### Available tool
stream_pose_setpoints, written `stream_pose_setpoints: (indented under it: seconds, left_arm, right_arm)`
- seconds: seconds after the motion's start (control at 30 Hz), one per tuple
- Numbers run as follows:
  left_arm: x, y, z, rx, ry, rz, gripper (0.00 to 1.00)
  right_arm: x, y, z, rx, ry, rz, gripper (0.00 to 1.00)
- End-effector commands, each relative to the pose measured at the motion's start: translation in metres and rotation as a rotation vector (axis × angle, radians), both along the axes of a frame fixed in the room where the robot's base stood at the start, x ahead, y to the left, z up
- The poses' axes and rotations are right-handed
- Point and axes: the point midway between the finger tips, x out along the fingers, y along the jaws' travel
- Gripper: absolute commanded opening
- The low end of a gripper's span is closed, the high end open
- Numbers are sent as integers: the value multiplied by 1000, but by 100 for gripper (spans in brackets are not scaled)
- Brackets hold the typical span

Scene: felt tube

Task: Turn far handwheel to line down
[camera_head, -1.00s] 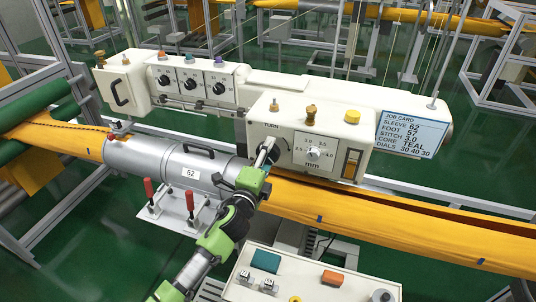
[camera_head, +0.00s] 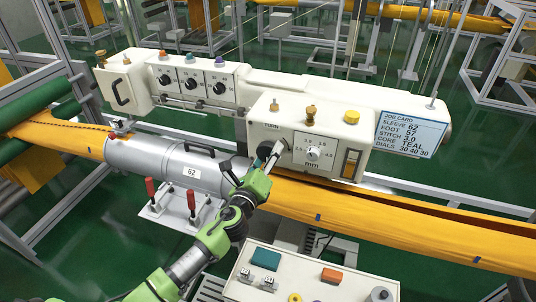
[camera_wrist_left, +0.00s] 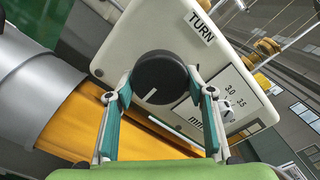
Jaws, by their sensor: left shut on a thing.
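The handwheel is a round black knob (camera_wrist_left: 163,72) with a short white line, seen in the left wrist view below the TURN label (camera_wrist_left: 201,27) on the cream machine head. The line lies on the side of the knob away from the label, roughly down as the panel reads. My left gripper (camera_head: 271,155) is shut on the knob, with one teal-padded finger on each side. In the head view the gripper hides most of the knob. My right gripper is not in view.
The stitch dial (camera_head: 313,153) sits just right of the knob. A grey cylinder marked 62 (camera_head: 160,160) and two red-handled clamps (camera_head: 191,199) stand left of my arm. Yellow felt (camera_head: 400,222) runs below the head. A button panel (camera_head: 310,283) is in front.

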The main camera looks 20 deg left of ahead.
Motion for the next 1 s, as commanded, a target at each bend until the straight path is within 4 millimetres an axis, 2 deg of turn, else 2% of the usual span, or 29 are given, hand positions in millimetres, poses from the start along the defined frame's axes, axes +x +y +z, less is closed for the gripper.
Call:
stream_pose_setpoints:
  seconds: [0.53, 0.57, 0.6, 0.63, 1.0]
  left_arm:
    - [0, 0, 1, 28, -2, 0, 27]
    - [0, 0, 1, 28, -2, 0, 51]
    - [0, 0, 1, 28, -2, 0, 62]
    - [0, 0, 1, 28, -2, 0, 66]
    - [-2, 0, 0, 27, -1, 0, 66]
  right_arm:
    - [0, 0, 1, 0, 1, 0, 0]
    - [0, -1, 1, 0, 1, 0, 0]
    - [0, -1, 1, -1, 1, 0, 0]
    - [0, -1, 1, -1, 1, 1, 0]
    - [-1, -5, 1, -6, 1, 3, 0]
